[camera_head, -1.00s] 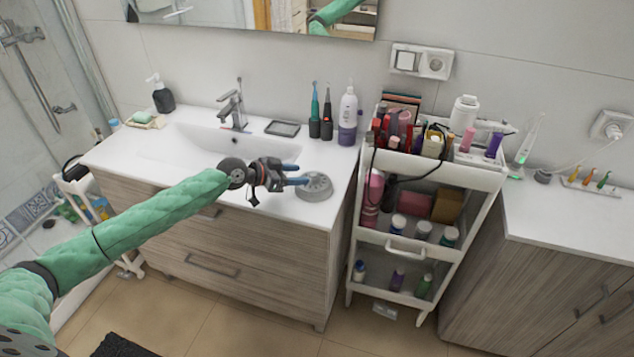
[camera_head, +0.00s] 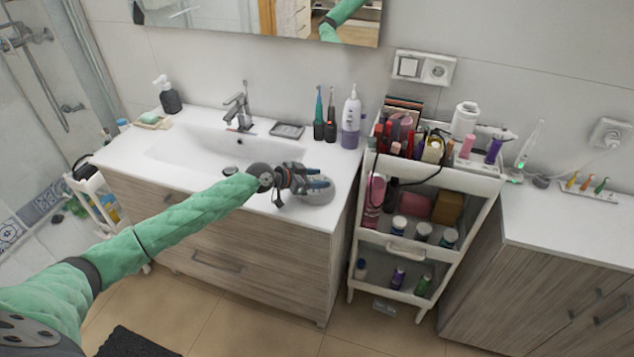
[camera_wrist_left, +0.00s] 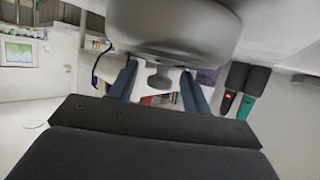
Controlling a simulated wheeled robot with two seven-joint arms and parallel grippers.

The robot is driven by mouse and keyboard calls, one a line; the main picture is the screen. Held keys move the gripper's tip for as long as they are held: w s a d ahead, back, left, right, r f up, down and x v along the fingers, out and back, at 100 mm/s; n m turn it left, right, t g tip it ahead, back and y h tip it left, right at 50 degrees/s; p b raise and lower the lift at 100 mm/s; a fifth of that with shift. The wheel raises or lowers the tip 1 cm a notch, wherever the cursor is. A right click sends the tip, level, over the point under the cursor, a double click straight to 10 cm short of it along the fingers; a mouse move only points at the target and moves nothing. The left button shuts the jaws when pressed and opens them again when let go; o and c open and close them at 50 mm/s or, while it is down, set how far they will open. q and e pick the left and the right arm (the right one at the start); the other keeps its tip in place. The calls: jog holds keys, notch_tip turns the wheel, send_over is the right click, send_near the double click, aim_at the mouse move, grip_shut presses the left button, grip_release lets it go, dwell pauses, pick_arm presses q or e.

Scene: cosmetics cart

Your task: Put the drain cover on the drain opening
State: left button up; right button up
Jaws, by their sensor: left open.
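The drain cover (camera_head: 318,197) is a grey round disc at the right front corner of the white sink counter. In the left wrist view the drain cover (camera_wrist_left: 175,28) fills the top, and its small knob (camera_wrist_left: 160,77) shows between my blue fingers. My left gripper (camera_head: 322,184) is open at the drain cover, partly hiding it; it also shows in the left wrist view (camera_wrist_left: 160,90). The fingers stand apart on both sides of the knob; contact is not clear. The drain opening (camera_head: 230,170) is a small dark spot in the basin, left of my gripper. My right gripper is not in view.
The faucet (camera_head: 240,108) stands behind the basin. A soap dish (camera_head: 287,130), dark toothbrush holders (camera_head: 325,131) and a white-purple bottle (camera_head: 351,120) stand along the back. The full cosmetics cart (camera_head: 470,182) is close on the right. The basin (camera_head: 190,150) is empty.

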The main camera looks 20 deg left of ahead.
pick_arm(q)
jog(key=shift+c, duration=0.2)
grip_shut()
jog(key=shift+r, duration=0.1)
